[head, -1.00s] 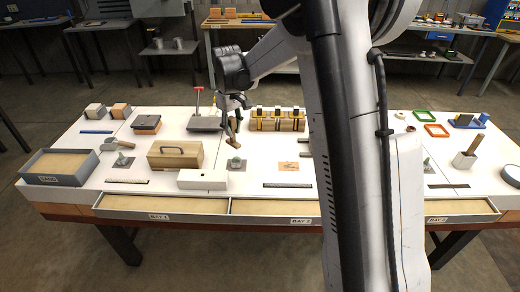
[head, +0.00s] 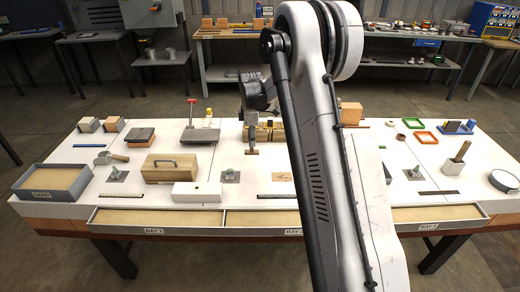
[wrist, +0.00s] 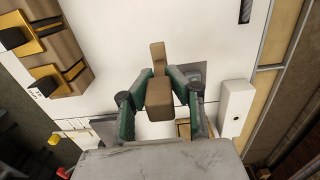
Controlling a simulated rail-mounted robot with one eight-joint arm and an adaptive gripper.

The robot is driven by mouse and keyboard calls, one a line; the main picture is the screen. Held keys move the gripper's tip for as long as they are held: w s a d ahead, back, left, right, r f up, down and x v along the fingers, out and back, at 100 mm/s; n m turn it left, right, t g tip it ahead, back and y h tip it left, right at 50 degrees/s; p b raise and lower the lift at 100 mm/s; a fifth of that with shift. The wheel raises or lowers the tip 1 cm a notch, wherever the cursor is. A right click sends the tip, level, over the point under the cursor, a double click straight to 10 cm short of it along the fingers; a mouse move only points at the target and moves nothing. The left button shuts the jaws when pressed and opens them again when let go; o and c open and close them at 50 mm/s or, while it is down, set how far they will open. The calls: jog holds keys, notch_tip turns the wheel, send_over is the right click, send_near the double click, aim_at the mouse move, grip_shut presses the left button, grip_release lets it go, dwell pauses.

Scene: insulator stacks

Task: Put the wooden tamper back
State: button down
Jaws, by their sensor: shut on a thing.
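My gripper (wrist: 160,108) is shut on the wooden tamper (wrist: 159,95), with one green-padded finger on each side of it. The rack also shows at the upper left of the wrist view (wrist: 62,78), apart from the tamper. My arm hides the rack's right part in the head view. Whether the tamper touches the table is hard to tell.
A wooden box with a handle (head: 172,169), a white block (head: 197,194) and a small grey-green piece on a plate (head: 230,176) stand in front. A grey plate with a red-topped post (head: 200,134) is left of the rack. White table shows around the tamper.

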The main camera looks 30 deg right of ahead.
jog(key=shift+w+d+f, duration=0.3)
jog(key=shift+d+f, duration=0.45)
jog(key=shift+f, duration=0.4)
jog(key=shift+w+d+f, duration=0.35)
jog(key=shift+d+f, duration=0.4)
jog(key=shift+f, duration=0.4)
jog(key=shift+w+d+f, duration=0.3)
jog(key=shift+d+f, duration=0.45)
jog(key=shift+f, duration=0.4)
jog(key=shift+f, duration=0.25)
jog(key=c, duration=1.7)
grip_release()
jog(key=shift+r, duration=0.1)
jog(key=shift+r, duration=0.1)
